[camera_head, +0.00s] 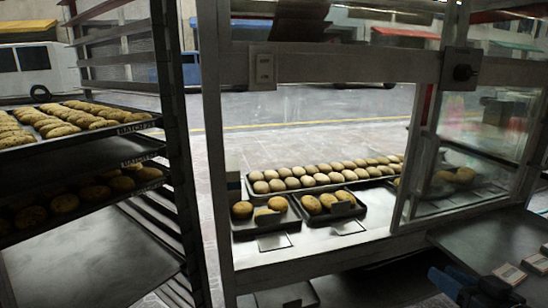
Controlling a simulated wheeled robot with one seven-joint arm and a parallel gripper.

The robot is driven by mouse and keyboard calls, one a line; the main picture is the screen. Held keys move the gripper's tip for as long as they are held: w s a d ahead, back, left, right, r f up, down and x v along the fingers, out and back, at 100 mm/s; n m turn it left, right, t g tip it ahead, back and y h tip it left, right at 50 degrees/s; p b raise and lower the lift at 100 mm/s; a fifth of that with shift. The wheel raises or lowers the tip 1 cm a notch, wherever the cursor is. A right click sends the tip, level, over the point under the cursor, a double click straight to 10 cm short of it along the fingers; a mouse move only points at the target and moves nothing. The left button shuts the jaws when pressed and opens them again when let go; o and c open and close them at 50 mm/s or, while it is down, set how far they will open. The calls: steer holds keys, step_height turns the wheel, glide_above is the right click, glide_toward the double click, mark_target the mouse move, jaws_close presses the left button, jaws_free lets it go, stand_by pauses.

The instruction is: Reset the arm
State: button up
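No part of my arm can be made out with certainty in the head view, and my gripper is not seen. A blue and black device (468,286) shows at the bottom right edge, partly cut off. I cannot tell what it is. The task names no other object.
A tray rack (172,110) stands at the left, with baked goods on a dark upper tray (95,135) and on a tray below. A glass-fronted display case holds trays of buns (325,173). A dark counter (480,238) with small cards (510,272) lies at the right.

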steer(key=s+a+f+m+h, duration=0.2)
steer(key=s+a+f, duration=0.1)
steer(key=s+f, duration=0.6)
steer(key=s+a+g+h, duration=0.1)
steer(key=s+a, duration=0.2)
steer(key=s, duration=0.7)
steer(key=s+a+h, duration=0.1)
steer(key=s+a, duration=0.1)
steer(key=s, duration=0.8)
steer(key=s+a+r+n, duration=0.1)
steer(key=s+a+r, duration=0.1)
steer(key=s+r, duration=0.35)
steer(key=s+a+r, duration=0.3)
steer(key=s, duration=0.5)
step_height(320, 180, up, 24)
steer(key=p, duration=2.4)
steer(key=shift+d+f+t+y, duration=0.25)
steer(key=shift+d+t+y, duration=0.05)
steer(key=shift+y, duration=0.1)
steer(key=shift+w, duration=0.1)
